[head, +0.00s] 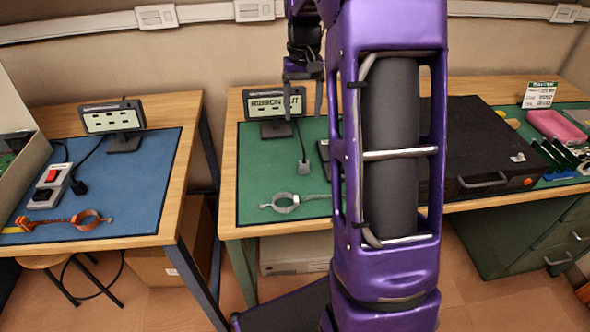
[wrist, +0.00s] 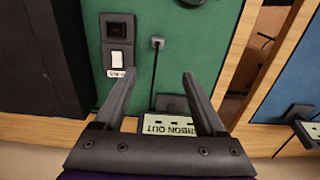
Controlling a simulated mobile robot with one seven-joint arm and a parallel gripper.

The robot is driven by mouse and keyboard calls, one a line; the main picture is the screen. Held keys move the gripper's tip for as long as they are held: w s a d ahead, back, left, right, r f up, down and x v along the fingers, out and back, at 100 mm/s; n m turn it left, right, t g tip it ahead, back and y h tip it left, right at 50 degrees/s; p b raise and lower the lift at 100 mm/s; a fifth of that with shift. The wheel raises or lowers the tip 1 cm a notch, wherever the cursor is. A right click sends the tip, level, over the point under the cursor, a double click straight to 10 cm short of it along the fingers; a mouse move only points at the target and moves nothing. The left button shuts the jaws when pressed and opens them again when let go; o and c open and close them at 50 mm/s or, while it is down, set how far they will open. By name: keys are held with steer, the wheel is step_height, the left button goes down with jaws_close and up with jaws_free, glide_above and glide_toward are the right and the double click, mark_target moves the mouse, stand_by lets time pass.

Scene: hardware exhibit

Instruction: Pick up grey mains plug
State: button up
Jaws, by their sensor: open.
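The grey mains plug (head: 304,167) lies on the green mat in the head view, its cord running up to a small display (head: 275,105). In the wrist view the plug (wrist: 157,43) lies beyond the fingertips, roughly in line with the gap between them. My gripper (head: 303,112) is open and empty, above the back of the green-matted table near the display. Its two dark fingers (wrist: 159,73) are spread wide in the wrist view. The plug is apart from the fingers.
A socket box with a pale switch (wrist: 117,42) sits beside the plug; my arm mostly hides it in the head view. A black case (head: 480,150) stands to the right. A wrist strap (head: 285,203) lies in front. A darker plug (head: 80,187) lies on the blue mat.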

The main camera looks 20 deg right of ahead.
steer(key=b, duration=0.2)
glide_toward(304, 162)
steer(key=f, duration=0.5)
steer(key=shift+w+a, duration=0.15)
steer(key=shift+w, duration=0.15)
steer(key=shift+s+f+b, duration=0.15)
steer(key=shift+f+b, duration=0.1)
steer(key=shift+f, duration=1.15)
steer(key=shift+s+f+b, duration=0.15)
steer(key=shift+f+b, duration=0.1)
steer(key=shift+f, duration=1.1)
